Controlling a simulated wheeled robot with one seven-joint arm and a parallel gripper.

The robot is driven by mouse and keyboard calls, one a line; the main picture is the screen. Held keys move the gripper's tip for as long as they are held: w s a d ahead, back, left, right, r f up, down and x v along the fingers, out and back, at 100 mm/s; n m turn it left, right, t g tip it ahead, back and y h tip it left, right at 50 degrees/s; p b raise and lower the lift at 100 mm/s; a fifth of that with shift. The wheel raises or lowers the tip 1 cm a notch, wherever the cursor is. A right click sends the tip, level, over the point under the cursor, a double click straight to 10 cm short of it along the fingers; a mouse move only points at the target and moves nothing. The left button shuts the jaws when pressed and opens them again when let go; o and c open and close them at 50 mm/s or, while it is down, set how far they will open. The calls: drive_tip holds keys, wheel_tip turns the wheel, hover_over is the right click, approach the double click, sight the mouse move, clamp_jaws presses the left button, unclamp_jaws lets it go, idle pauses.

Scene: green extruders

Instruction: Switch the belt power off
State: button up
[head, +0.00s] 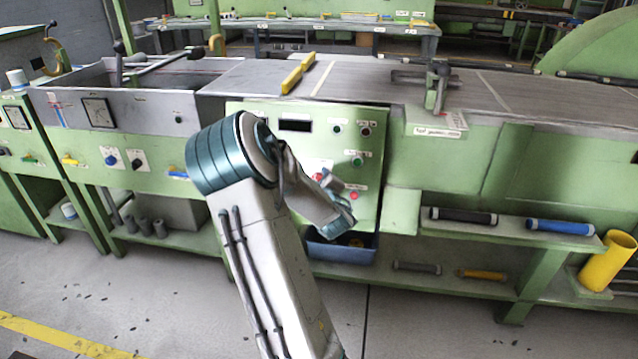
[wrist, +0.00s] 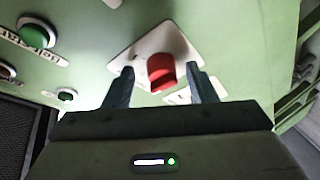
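A red rotary knob (wrist: 161,72) on a white square plate (wrist: 152,42) shows at the middle of the wrist view. My gripper (wrist: 161,70) is open, with one dark finger on each side of the knob. The gaps between fingers and knob are visible, and I cannot tell whether the fingertips reach past its front face. In the head view a red knob (head: 318,177) shows on the green control panel (head: 290,150), partly behind my arm. Small labels near the knob are too unclear to read.
Green buttons (wrist: 36,36) sit left of the knob in the wrist view. The panel also carries a dark display (head: 296,125), a green button (head: 357,159) and a red button (head: 353,195). A blue bin (head: 342,251) stands below. The shelf at right holds several rollers (head: 560,227).

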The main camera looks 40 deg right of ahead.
drive_tip(key=b+v, duration=0.5)
drive_tip(key=v, duration=0.8)
drive_tip(key=shift+s+a+b, duration=0.2)
drive_tip(key=shift+s+b, duration=0.1)
drive_tip(key=shift+b, duration=0.1)
drive_tip(key=shift+r, duration=0.1)
idle(0.5)
